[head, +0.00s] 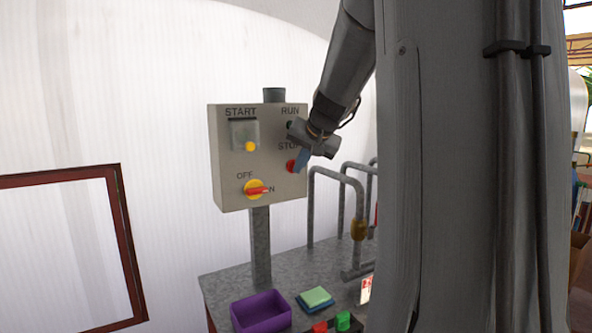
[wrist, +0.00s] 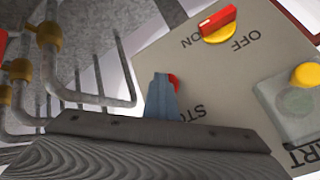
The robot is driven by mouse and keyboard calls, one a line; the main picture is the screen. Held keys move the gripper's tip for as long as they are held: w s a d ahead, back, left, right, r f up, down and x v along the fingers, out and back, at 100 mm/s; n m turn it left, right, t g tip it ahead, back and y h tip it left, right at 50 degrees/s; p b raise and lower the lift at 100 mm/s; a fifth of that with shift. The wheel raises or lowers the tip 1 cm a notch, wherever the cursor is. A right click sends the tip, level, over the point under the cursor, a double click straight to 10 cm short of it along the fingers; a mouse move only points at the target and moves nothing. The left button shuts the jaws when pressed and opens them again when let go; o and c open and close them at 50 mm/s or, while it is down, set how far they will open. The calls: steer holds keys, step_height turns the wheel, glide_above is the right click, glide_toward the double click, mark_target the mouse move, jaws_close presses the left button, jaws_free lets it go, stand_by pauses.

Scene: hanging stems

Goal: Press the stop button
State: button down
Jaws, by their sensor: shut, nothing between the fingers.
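The stop button is a red button (head: 291,167) under the STOP label on the right side of the grey control box (head: 230,177). My gripper (head: 299,161) is shut and empty, with its blue-grey fingertips right at the stop button in the head view. In the wrist view the fingers (wrist: 162,97) cover most of the button, and a red sliver of it (wrist: 174,82) shows beside them. I cannot tell whether the tips touch it or how far it is pushed in.
The box also carries a covered START button (head: 250,146) and a red-and-yellow OFF/ON switch (head: 255,190). Bent grey pipes (head: 336,172) stand close on the right. A purple bin (head: 262,318) and sponges (head: 316,299) lie on the bench below.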

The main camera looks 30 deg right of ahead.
steer(key=shift+r, duration=0.1)
steer(key=s+b, duration=0.2)
steer(key=s, duration=0.4)
steer(key=shift+a, duration=0.2)
stand_by(0.8)
